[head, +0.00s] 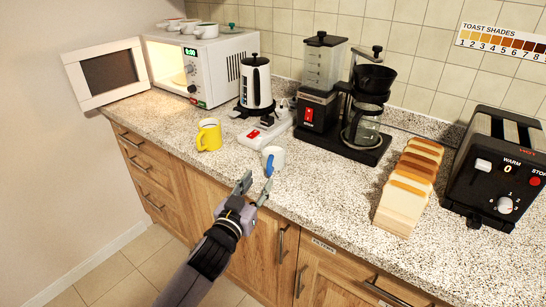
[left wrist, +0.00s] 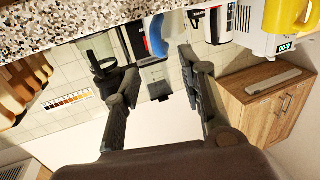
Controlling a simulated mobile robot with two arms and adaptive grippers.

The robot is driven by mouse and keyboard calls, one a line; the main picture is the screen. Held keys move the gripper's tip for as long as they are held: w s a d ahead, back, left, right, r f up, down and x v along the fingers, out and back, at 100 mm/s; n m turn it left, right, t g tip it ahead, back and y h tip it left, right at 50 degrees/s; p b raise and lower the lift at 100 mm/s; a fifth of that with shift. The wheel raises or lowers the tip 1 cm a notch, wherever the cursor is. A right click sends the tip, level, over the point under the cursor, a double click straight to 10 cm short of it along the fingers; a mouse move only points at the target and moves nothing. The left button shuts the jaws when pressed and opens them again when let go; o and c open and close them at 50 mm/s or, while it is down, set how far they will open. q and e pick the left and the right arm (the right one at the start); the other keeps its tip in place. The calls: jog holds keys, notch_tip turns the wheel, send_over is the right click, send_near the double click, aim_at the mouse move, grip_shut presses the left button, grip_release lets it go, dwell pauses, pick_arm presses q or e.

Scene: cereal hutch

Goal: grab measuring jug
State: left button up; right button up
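No vessel is clearly recognizable as a measuring jug. A small white cup with a blue handle (head: 273,159) stands upright near the counter's front edge; its blue handle (left wrist: 155,38) also shows in the left wrist view. A yellow mug (head: 208,135) stands left of it; part of it shows in the left wrist view (left wrist: 288,17). A glass carafe (head: 362,130) sits in the black coffee maker. My left gripper (head: 257,186) is open and empty, just in front of the white cup and apart from it. My right gripper is out of view.
The speckled counter (head: 310,188) holds an open microwave (head: 210,72) with cups on top, a kettle (head: 256,84), a power strip (head: 264,132), a coffee maker (head: 318,105), sliced bread (head: 400,205) and a toaster (head: 500,180). Counter space right of the cup is clear.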

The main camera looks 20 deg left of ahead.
aim_at(268, 168)
pick_arm(q)
jog(key=w, duration=0.5)
jog(key=w+p, duration=0.1)
jog(key=w, duration=0.2)
jog(key=shift+d+f, duration=0.1)
jog(key=shift+d, duration=0.25)
jog(key=shift+c, duration=0.2)
grip_shut()
dwell(0.3)
